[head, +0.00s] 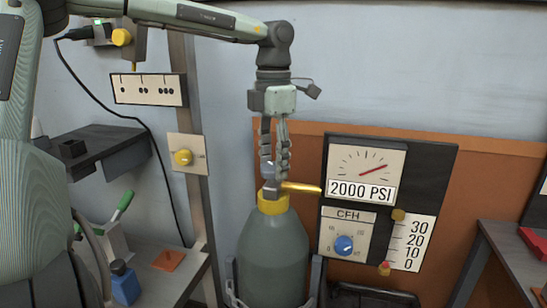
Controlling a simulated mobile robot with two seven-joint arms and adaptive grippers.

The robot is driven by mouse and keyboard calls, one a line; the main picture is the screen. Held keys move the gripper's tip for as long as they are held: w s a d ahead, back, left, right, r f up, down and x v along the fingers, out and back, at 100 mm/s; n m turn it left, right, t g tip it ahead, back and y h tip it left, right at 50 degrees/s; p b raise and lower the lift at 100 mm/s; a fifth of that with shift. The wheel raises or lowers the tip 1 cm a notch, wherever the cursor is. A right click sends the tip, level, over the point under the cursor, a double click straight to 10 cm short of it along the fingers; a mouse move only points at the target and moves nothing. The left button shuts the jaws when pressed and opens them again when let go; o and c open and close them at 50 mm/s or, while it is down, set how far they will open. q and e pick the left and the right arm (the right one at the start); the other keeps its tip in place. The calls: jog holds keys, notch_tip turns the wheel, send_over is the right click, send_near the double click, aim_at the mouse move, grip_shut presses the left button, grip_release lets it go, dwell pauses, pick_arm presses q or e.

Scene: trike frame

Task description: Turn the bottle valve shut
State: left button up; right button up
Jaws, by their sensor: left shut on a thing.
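The gas bottle (270,252) is a dark grey-green cylinder with a yellow collar, standing upright in the lower middle. The bottle valve (268,171) sits on top of its grey neck, mostly hidden by my fingers. My left gripper (272,160) points straight down from above, its fingers shut on the valve. A brass tube (301,187) runs from the neck to the right. The pressure gauge (362,170) reads 2000 PSI on its label, with its needle pointing to the upper right. My right gripper is not in view.
A CFH panel with a blue knob (344,245) and a 0 to 30 scale (412,243) stand right of the bottle. A bench (172,262) at left holds a green-handled tool (121,209) and a blue bottle (124,284). A table (512,262) stands at the right.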

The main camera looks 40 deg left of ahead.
aim_at(273, 166)
pick_arm(q)
jog(key=m, duration=0.4)
jog(key=shift+m+p, duration=0.3)
jog(key=shift+p, duration=0.05)
jog(key=shift+m, duration=1.1)
jog(key=shift+m+p, duration=0.3)
jog(key=shift+m, duration=0.7)
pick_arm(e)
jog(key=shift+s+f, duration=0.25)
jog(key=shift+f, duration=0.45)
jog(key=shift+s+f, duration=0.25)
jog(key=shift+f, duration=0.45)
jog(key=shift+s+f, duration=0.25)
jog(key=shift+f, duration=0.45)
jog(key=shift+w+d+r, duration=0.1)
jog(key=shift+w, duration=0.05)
pick_arm(q)
jog(key=o, duration=1.2)
jog(key=shift+c, duration=0.2)
jog(key=shift+r, duration=0.1)
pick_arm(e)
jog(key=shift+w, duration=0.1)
pick_arm(q)
notch_tip(273, 166, up, 12)
